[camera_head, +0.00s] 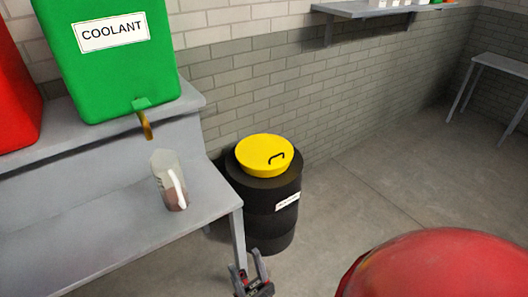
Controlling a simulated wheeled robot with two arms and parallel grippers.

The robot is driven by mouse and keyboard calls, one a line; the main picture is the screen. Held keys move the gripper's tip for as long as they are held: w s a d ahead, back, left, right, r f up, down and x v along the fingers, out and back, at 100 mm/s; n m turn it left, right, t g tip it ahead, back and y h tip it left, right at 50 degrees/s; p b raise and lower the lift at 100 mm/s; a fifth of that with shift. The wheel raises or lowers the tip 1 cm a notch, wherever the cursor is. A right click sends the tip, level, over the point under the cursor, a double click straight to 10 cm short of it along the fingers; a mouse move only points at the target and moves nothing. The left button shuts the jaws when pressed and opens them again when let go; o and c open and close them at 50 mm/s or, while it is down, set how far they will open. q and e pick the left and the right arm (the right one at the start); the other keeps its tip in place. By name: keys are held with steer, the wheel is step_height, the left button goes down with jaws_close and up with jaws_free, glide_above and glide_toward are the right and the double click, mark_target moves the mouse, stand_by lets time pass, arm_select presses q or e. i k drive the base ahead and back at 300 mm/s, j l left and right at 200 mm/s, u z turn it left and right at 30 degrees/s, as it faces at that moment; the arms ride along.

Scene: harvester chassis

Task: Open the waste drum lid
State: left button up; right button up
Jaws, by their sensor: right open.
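The waste drum (268,210) is black with a white label, standing on the floor beside the grey bench. Its round yellow lid (258,148) lies on top, covering the drum's middle, with a small dark handle (277,158) on its right side. My right gripper (256,265) is at the bottom of the view, in front of and below the drum in the picture. It is open, with nothing seen between its fingers, and apart from the lid. My left gripper is not in view.
A green coolant tank (110,60) with a tap and a red tank (14,95) stand on a raised shelf at left. A clear jug (169,180) sits on the grey bench (90,235). A large red rounded shape fills the lower right. The floor right of the drum is clear.

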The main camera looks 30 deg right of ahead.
mark_target(262, 153)
steer(key=i+l, duration=0.15)
steer(key=l, duration=0.25)
steer(key=i+l, duration=0.1)
steer(key=l, duration=0.3)
steer(key=i+l, duration=0.15)
steer(key=l, duration=0.25)
steer(key=i+l, duration=0.1)
steer(key=l, duration=0.3)
steer(key=i+l, duration=0.15)
steer(key=l, duration=0.25)
steer(key=i+l, duration=0.1)
steer(key=l, duration=0.3)
steer(key=i+l, duration=0.15)
steer(key=l, duration=0.25)
